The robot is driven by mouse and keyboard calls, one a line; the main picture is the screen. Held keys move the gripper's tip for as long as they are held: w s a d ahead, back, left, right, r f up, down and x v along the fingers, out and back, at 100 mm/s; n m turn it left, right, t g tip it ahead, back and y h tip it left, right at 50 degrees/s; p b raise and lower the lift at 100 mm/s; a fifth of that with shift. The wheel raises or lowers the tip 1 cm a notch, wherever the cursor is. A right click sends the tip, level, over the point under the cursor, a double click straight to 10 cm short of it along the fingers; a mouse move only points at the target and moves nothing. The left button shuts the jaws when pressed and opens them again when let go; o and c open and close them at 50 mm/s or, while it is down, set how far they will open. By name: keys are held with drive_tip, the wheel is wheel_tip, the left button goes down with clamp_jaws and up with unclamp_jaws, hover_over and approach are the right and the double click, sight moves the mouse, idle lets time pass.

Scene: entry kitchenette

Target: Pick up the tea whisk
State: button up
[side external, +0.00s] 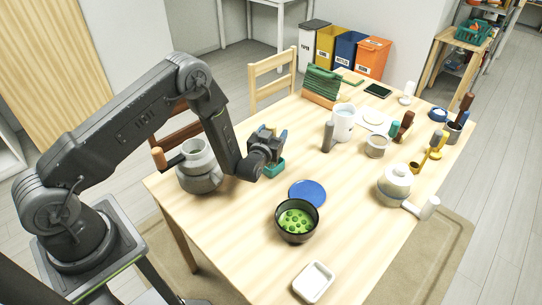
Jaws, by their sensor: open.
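My gripper (268,143) is over the left part of the wooden table, in front of a small teal container (274,168) and partly covering it. Its jaws are open, and I see nothing held between them. Blue and tan bits show just behind the fingers; I cannot tell what they belong to. I cannot pick out the tea whisk for certain; it may be small, or hidden behind my gripper.
A grey pot (200,170) with a wooden handle stands close left of my gripper. A blue plate (307,193) and a dark bowl (297,220) with green contents are nearer. A white pitcher (343,123) and teapot (394,186) stand right. Bare tabletop (235,225) lies front left.

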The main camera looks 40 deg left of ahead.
sight(273, 123)
drive_tip(key=shift+c, duration=0.3)
drive_tip(key=c, duration=1)
drive_tip(key=shift+o, duration=0.2)
drive_tip(key=shift+r, duration=0.15)
drive_tip(key=shift+r, duration=0.65)
wheel_tip(273, 123, up, 3)
drive_tip(key=shift+f, duration=0.1)
drive_tip(key=s+a+r, duration=0.6)
drive_tip(key=a, duration=0.3)
drive_tip(key=shift+s+a+r, duration=0.25)
drive_tip(key=shift+a+r, duration=0.1)
